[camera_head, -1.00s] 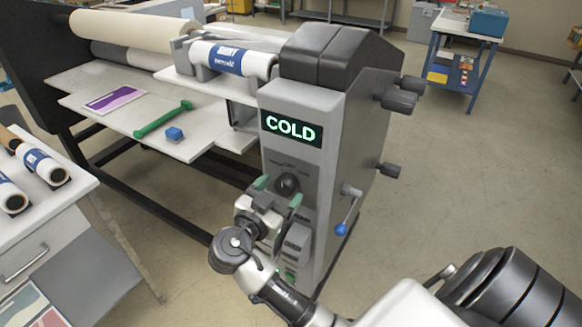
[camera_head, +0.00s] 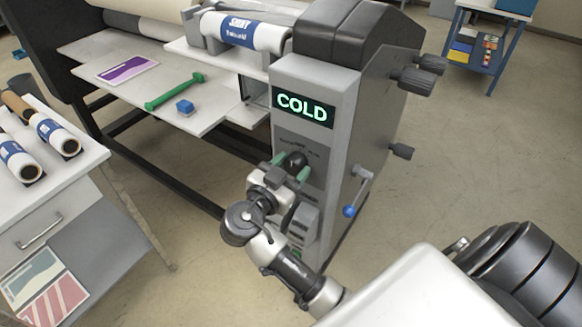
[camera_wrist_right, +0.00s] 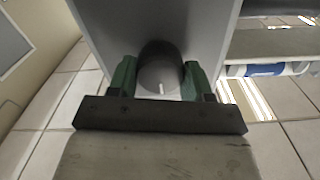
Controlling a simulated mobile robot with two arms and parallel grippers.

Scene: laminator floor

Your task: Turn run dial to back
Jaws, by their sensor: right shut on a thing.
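The run dial (camera_head: 296,159) is a round black knob on the front panel of the grey laminator (camera_head: 322,75), below the lit COLD display (camera_head: 303,107). My right gripper (camera_head: 290,169) is at the dial with its green fingers on either side of it. In the right wrist view the dial (camera_wrist_right: 159,72) sits between the two green fingertips, and its white mark (camera_wrist_right: 161,89) points toward the gripper's palm. The right gripper (camera_wrist_right: 158,82) is shut on the dial. The labels around the dial are too small to read. My left gripper is not in view.
A blue-tipped crank lever (camera_head: 349,211) and black knobs (camera_head: 417,80) stick out of the laminator's right side. A side table (camera_head: 75,185) with film rolls stands at left.

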